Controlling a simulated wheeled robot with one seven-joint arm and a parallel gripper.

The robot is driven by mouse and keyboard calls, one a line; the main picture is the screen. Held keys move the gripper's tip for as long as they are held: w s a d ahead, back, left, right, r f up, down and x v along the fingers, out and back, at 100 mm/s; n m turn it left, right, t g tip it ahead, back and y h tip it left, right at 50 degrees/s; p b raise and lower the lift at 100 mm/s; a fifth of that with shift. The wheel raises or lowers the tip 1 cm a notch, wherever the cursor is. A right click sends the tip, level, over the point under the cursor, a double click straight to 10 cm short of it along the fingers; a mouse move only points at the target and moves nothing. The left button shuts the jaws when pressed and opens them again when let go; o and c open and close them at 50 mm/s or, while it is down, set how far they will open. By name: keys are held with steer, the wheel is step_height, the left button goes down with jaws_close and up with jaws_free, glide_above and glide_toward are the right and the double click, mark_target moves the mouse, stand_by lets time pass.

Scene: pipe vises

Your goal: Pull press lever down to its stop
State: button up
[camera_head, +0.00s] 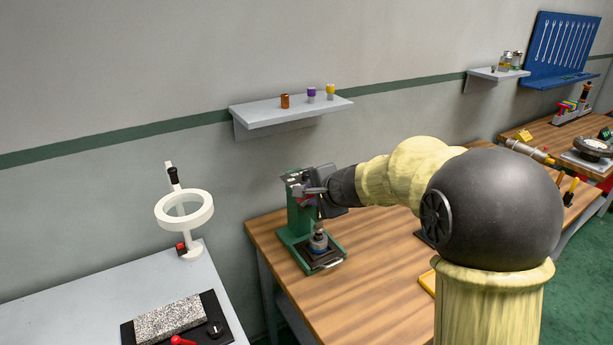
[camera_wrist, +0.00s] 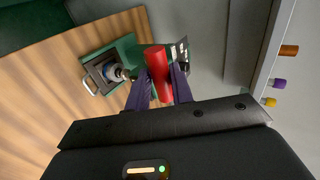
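The green press (camera_head: 300,217) stands on the wooden bench in the head view. In the wrist view its green base (camera_wrist: 92,62) lies to the left of the lever handle. The press lever's red handle (camera_wrist: 157,62) is in the middle of the wrist view, between the fingers of my gripper (camera_wrist: 161,82). The two dark fingers sit close against its sides and appear shut on it. In the head view my gripper (camera_head: 314,192) is at the upper part of the press and hides much of the lever. A grey cylindrical part (camera_head: 318,242) sits on the press base below.
A wall shelf (camera_head: 290,112) with several small coloured parts is above the press. Bare wood lies in front of the press.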

steer(key=shift+o, duration=0.9)
steer(key=p+v, duration=0.1)
steer(key=v, duration=0.6)
steer(key=shift+s+r, duration=0.2)
steer(key=shift+d, duration=0.15)
steer(key=p+v, duration=0.1)
steer(key=v, duration=1.6)
steer(key=shift+s+r, duration=0.1)
